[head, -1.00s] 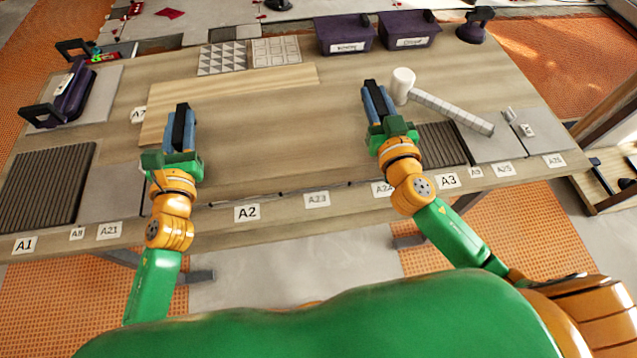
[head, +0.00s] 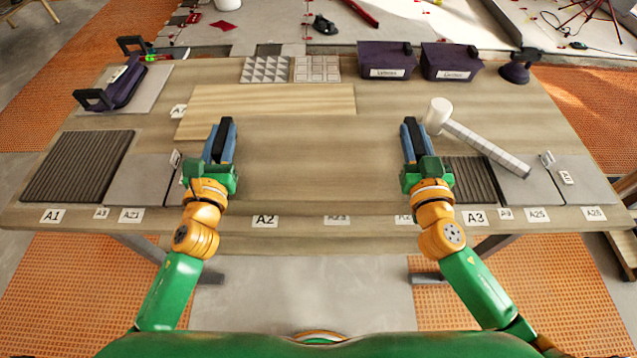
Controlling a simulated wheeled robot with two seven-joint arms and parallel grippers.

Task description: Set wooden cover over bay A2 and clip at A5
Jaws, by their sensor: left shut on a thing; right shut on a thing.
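My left gripper (head: 222,124) and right gripper (head: 413,124) reach over the table's middle behind label A2 (head: 265,221), level with each other. Each has a dark piece between its blue fingers. Both are shut, apparently on opposite ends of the wooden cover (head: 318,172), which spans between them over bay A2. Its wood matches the tabletop, so its edges, and whether it rests or hovers, are hard to tell. I cannot make out a label A5 or a clip for certain.
A paler board (head: 270,108) lies just behind the grippers. A white-headed mallet (head: 480,142) lies right of the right gripper. Ribbed mats (head: 78,166) and grey tiles lie at both sides. Purple bins (head: 387,62) and patterned tiles (head: 277,69) stand along the back.

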